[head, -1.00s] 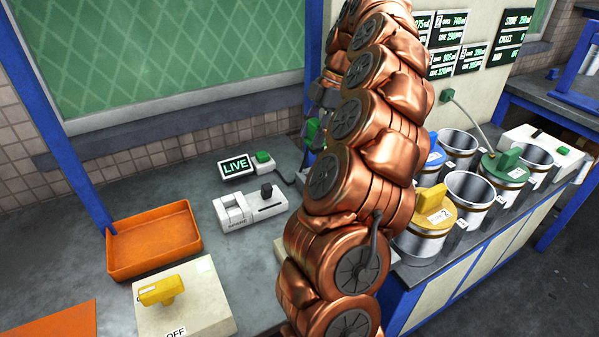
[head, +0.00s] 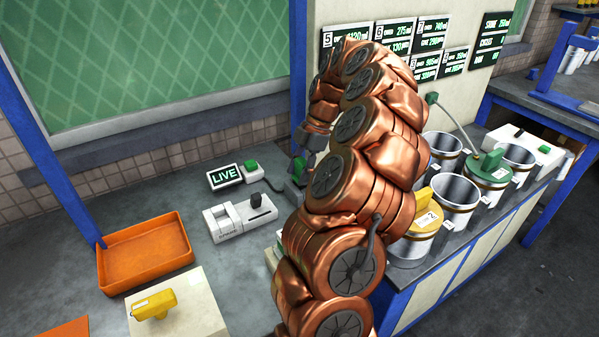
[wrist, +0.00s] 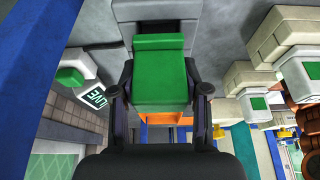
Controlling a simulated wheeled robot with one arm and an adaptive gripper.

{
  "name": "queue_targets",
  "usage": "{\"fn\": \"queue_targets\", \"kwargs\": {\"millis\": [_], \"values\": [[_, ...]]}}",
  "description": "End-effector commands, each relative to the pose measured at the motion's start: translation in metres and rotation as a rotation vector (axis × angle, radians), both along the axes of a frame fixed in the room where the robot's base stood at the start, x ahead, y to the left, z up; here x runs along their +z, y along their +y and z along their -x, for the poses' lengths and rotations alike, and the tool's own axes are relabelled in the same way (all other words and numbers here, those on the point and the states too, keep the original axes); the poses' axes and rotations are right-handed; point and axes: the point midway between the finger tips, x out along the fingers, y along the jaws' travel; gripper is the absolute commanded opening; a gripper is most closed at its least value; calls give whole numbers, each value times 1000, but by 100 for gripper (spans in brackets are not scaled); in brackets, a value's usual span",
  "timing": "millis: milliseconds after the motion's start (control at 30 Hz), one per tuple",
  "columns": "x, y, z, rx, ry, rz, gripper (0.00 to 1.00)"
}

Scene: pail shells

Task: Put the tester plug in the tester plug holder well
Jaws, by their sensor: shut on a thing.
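The tester plug, a green block (wrist: 160,75), fills the middle of the wrist view between the two dark fingers of my gripper (wrist: 160,92), which is shut on it. In the head view the green plug (head: 299,170) shows small at the left of my copper arm, right of the LIVE display. A dark cable runs near it. A grey block (wrist: 155,12) lies just beyond the plug in the wrist view; I cannot tell whether it is the holder or whether they touch. I cannot make out the holder well clearly.
The LIVE display (head: 224,176) and a white unit with a black knob (head: 240,217) stand on the grey bench. Metal pails (head: 459,195) stand right of my arm.

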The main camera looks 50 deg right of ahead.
Motion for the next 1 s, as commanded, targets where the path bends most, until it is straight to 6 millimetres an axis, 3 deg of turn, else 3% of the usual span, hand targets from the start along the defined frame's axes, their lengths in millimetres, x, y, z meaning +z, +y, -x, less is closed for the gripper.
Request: {"fn": "queue_targets", "kwargs": {"millis": [133,500,533,767,1000], "values": [[-11,0,0,0,-1,0,4],[-15,0,0,0,-2,2,4],[-14,0,0,0,-2,2,48],[-14,0,0,1,-1,0,71],[-14,0,0,1,-1,0,71]]}}
